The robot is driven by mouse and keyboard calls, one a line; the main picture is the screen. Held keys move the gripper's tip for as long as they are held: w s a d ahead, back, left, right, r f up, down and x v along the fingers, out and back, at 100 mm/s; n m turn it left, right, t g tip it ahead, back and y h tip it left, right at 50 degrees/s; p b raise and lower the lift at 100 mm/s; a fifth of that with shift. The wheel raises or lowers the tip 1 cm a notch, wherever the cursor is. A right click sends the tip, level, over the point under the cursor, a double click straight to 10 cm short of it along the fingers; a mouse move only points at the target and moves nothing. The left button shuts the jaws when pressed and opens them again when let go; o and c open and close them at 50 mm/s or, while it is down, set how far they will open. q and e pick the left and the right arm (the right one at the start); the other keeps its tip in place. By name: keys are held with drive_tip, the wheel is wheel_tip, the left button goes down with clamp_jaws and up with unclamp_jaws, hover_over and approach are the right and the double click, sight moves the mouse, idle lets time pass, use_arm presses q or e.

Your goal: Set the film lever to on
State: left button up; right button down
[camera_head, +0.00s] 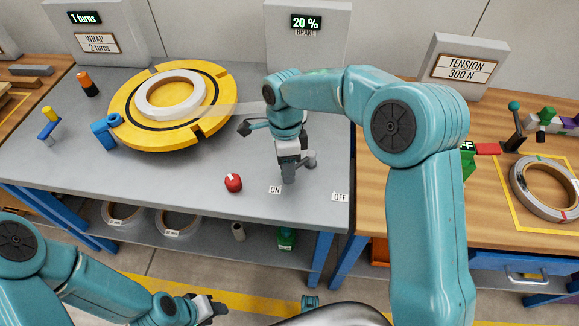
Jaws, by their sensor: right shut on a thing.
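The ON label (275,189) and the OFF label (340,197) lie near the front right edge of the grey table. My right gripper (290,174) points down just behind the ON label, clearly left of OFF. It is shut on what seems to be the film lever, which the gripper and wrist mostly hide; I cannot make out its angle. My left gripper (208,308) is low at the bottom of the picture, in front of the table and away from the lever. Its fingers are too small to read.
A yellow turntable (215,115) carries a white-wrapped coil (170,94), with a pale film strip running right behind my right wrist. A red knob (233,183) stands left of ON. A wooden bench (400,190) with a strapped coil (548,186) adjoins at right.

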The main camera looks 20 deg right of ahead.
drive_tip(key=shift+w+d+r, duration=0.15)
drive_tip(key=shift+d, duration=0.05)
idle(0.3)
drive_tip(key=c, duration=0.8)
unclamp_jaws()
drive_tip(key=shift+d, duration=0.1)
drive_tip(key=shift+a, duration=0.2)
drive_tip(key=w+r+p, duration=0.1)
drive_tip(key=r, duration=0.4)
drive_tip(key=w+r+p, duration=0.1)
drive_tip(key=r, duration=0.4)
drive_tip(key=r+p, duration=0.1)
drive_tip(key=r, duration=0.5)
drive_tip(key=shift+w+d, duration=0.4)
